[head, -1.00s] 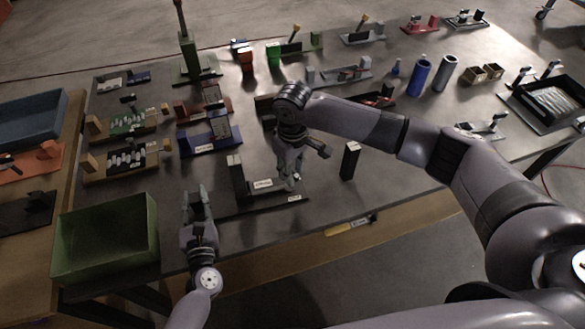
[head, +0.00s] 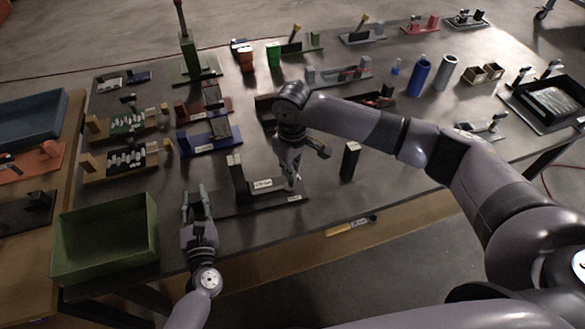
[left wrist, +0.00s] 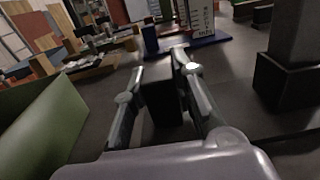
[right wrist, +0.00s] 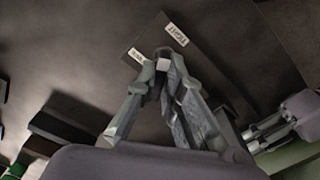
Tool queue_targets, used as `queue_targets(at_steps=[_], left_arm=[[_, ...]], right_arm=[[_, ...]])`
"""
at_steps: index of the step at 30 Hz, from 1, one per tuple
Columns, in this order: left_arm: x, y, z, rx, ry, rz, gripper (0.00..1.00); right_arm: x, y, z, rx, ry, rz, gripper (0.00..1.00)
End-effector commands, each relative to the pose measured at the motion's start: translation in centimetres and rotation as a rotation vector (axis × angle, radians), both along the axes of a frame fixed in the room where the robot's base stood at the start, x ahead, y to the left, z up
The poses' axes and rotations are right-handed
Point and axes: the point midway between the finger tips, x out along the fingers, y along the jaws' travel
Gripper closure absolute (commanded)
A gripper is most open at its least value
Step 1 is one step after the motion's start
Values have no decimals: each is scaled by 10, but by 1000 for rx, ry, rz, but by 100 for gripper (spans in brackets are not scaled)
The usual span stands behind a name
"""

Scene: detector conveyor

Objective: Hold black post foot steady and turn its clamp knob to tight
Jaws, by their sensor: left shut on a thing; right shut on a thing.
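The black post foot has a dark base plate (head: 232,207) near the table's front edge, with an upright black post (head: 238,172) and white labels on it. One label (right wrist: 177,35) reads TIGHT in the right wrist view; the smaller label (right wrist: 137,56) is too small to read surely. My left gripper (head: 196,200) is at the foot's left end, shut on a black block (left wrist: 160,100) that shows between its fingers. My right gripper (head: 291,184) points down at the foot's right part. It is shut on the clamp knob (right wrist: 163,63), of which only a pale tip shows between the fingers.
A green bin (head: 105,240) stands left of my left gripper. A separate black upright block (head: 350,160) stands right of my right gripper. A blue fixture (head: 203,138) and other fixtures lie behind. The table's front edge is close.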

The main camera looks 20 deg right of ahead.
Motion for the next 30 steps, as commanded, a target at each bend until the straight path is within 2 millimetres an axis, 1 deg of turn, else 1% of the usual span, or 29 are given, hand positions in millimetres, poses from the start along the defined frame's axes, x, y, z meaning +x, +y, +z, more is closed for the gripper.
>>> queue_targets(at_steps=[5, 15, 21, 30], left_arm=[[0, 1, 0, 1, 1, 1, 100], [0, 1, 0, 1, 1, 1, 100], [0, 1, 0, 1, 1, 1, 100], [0, 1, 0, 1, 1, 1, 100]], right_arm=[[0, 0, 0, 1, 0, -78, 100], [0, 2, 0, 1, -2, -313, 100], [0, 2, 1, 2, -1, -425, 100], [0, 2, 1, 0, -2, -507, 100]])
